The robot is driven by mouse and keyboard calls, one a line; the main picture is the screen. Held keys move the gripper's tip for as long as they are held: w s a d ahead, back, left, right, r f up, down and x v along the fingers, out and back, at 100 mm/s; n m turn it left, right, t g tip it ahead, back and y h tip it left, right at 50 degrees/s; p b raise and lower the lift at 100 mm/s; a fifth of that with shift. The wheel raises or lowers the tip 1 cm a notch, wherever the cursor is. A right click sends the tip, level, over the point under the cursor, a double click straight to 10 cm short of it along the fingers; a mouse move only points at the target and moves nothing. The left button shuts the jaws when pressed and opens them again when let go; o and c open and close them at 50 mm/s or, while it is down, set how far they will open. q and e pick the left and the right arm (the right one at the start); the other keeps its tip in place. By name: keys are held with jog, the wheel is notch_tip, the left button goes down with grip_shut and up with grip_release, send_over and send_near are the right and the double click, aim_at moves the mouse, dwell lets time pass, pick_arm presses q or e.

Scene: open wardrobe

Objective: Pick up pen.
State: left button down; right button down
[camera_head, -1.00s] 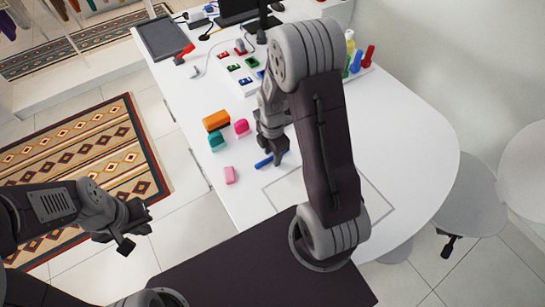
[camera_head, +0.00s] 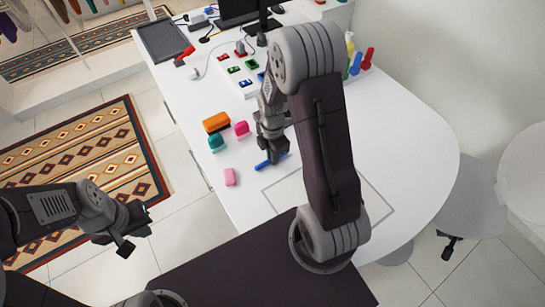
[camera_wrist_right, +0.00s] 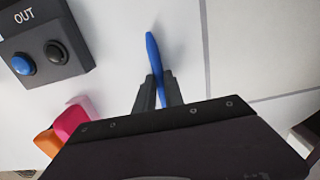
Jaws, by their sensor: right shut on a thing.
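The blue pen (camera_head: 261,165) is at the near part of the white table in the head view. My right gripper (camera_head: 273,160) is over it with its fingers closed around its middle. In the right wrist view, the pen (camera_wrist_right: 153,48) stands out beyond the two dark fingers (camera_wrist_right: 157,88), which are shut on it. Whether the pen touches the table is hard to tell. My left gripper (camera_head: 136,226) is open and empty, off the table's left side above the floor and rug.
A dark "OUT" box with buttons (camera_wrist_right: 72,65) shows in the wrist view. The table's right side (camera_head: 410,150) is clear.

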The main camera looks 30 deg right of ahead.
jog(key=r, duration=0.4)
jog(key=shift+s+d+r, duration=0.15)
jog(key=shift+d+r, duration=0.1)
jog(key=s+d+r, duration=0.6)
jog(key=s+d, duration=0.1)
jog(key=d, duration=0.1)
jog(key=shift+s+r, duration=0.25)
